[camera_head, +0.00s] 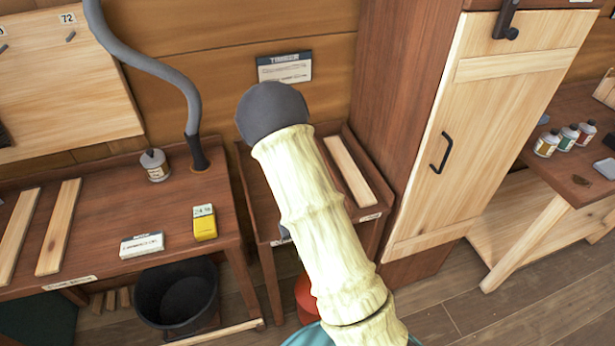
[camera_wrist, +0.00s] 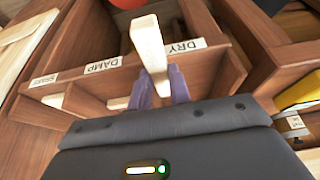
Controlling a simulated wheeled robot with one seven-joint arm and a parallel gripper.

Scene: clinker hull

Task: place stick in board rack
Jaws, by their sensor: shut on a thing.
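My gripper (camera_wrist: 160,85) is shut on a pale wooden stick (camera_wrist: 150,45). The stick stands out between the purple-grey fingers in the wrist view. Beneath it is a reddish-brown wooden rack (camera_wrist: 222,70) with dividers and white labels. Two labels read DAMP (camera_wrist: 102,65) and DRY (camera_wrist: 184,46); the stick passes between them in the picture. I cannot tell whether the stick touches the rack. In the head view my arm covers the gripper, the stick and much of what looks like the same rack (camera_head: 388,196). A pale board (camera_head: 348,170) lies at its right side.
A tall cupboard (camera_head: 475,130) stands close on the right of the rack. A workbench (camera_head: 110,215) on the left holds boards, a yellow box (camera_head: 204,224) and a grey hose (camera_head: 165,68). A black bucket (camera_head: 178,292) stands below it.

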